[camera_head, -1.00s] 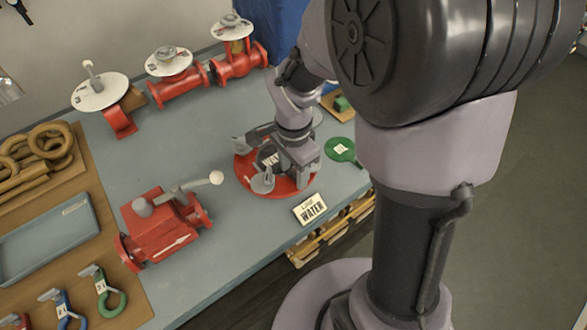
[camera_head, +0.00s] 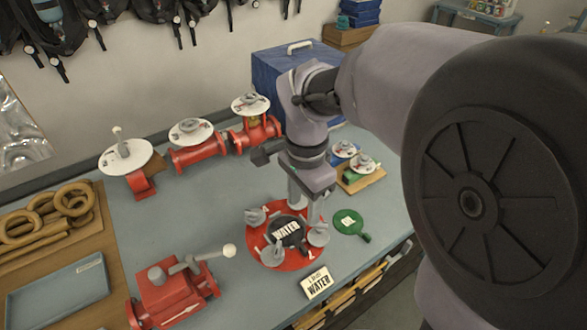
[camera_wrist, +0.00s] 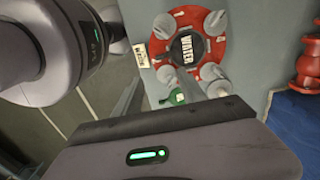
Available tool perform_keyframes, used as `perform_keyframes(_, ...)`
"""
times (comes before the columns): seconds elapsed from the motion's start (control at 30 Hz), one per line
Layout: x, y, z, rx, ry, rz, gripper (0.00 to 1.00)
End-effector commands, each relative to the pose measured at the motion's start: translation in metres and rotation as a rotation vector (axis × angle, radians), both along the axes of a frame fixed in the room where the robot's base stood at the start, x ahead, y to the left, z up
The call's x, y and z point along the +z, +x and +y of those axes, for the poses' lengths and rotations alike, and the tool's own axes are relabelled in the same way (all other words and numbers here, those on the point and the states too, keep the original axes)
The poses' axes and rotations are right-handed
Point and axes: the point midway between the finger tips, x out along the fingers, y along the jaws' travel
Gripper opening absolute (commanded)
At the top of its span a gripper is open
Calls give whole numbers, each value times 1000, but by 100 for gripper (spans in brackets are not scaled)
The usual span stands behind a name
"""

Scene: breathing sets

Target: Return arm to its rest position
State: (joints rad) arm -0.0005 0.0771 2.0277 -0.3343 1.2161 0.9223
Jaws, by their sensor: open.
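My gripper (camera_head: 307,202) is open, pointing down above the far side of a red round plate (camera_head: 272,262). The plate has several grey knobs around its rim and a black WATER disc (camera_head: 287,231) in the middle. The fingers look empty, and they hide part of the plate's far edge in the head view. The wrist view also shows the red plate (camera_wrist: 190,10) and WATER disc (camera_wrist: 187,48) beyond the gripper body. My arm reaches in from the right, bent at the elbow.
A WATER card (camera_head: 317,282) and a green tag (camera_head: 350,222) lie near the plate. A red valve block (camera_head: 168,293) with a lever stands at left front. Red pipe valves (camera_head: 198,153) stand behind. A blue box (camera_head: 270,78) is at the back. Bare bench (camera_head: 205,210) lies left of the plate.

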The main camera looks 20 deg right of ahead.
Motion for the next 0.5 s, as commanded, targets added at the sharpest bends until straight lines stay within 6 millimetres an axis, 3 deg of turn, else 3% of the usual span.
perform_keyframes(0.13, 13, 0, 0, 1, -1, 0, 48)
perform_keyframes(0.5, 13, 0, 0, 0, 0, 0, 48)
